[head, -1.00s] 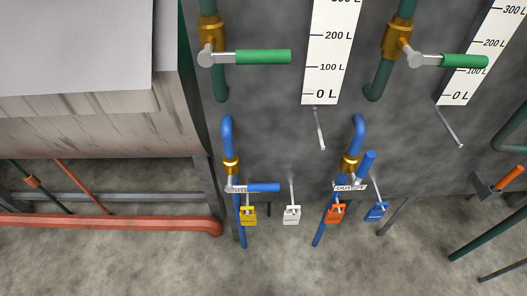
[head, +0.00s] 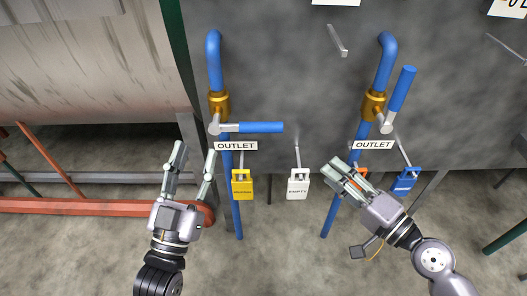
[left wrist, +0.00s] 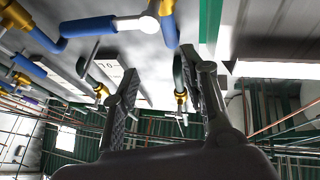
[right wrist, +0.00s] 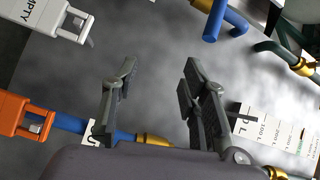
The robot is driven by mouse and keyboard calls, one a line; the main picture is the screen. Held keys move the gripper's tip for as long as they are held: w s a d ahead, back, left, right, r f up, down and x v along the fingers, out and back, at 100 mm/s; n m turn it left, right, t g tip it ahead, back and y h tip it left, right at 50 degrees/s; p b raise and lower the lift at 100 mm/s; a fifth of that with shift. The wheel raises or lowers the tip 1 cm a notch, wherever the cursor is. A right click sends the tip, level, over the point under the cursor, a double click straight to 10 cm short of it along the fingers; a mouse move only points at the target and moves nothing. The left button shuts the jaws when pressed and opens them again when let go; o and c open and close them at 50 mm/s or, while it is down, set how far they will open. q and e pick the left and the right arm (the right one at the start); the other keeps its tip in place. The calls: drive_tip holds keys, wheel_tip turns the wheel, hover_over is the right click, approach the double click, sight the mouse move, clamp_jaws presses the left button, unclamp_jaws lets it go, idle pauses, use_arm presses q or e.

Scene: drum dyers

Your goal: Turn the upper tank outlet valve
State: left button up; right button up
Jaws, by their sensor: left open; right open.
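Two blue outlet pipes run down the grey tank wall, each with a brass valve and a blue lever. The left valve's lever (head: 260,127) lies level, pointing right. The right valve's lever (head: 401,90) tilts up and to the right. Each has an OUTLET label below, the left one (head: 236,146) and the right one (head: 373,145). My left gripper (head: 196,152) is open and empty, below and left of the left valve. My right gripper (head: 333,168) is open, left of and below the right valve, partly covering an orange padlock (head: 361,172). Neither visibly grips a lever.
Yellow (head: 242,186), white (head: 297,186) and blue (head: 406,182) padlocks hang below the valves. A red pipe (head: 90,206) runs low at the left, under a large grey cylinder (head: 90,70). Wall space between the two outlet pipes is mostly clear.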

use_arm(q)
drive_tip(key=s+r+t+b, duration=0.1)
drive_tip(key=s+r+t, duration=0.1)
drive_tip(key=s+r, duration=0.3)
use_arm(e)
drive_tip(key=s+a+r+y, duration=0.3)
drive_tip(key=s+r, duration=0.1)
drive_tip(key=r, duration=0.1)
drive_tip(key=p, duration=0.4)
approach(268, 131)
drive_tip(key=shift+n, duration=0.3)
drive_tip(key=x, duration=0.4)
drive_tip(key=shift+w, duration=0.1)
drive_tip(key=x, duration=0.6)
drive_tip(key=shift+f, duration=0.2)
use_arm(q)
wheel_tip(268, 131, down, 17)
drive_tip(key=w+a+g+y, duration=0.2)
drive_tip(key=a+g+y, duration=0.1)
drive_tip(key=g, duration=0.8)
drive_tip(key=shift+w, duration=0.35)
use_arm(e)
drive_tip(key=shift+w+a+r+g, duration=0.1)
drive_tip(key=shift+w+a+g, duration=0.2)
drive_tip(key=shift+w+a, duration=0.3)
clamp_jaws()
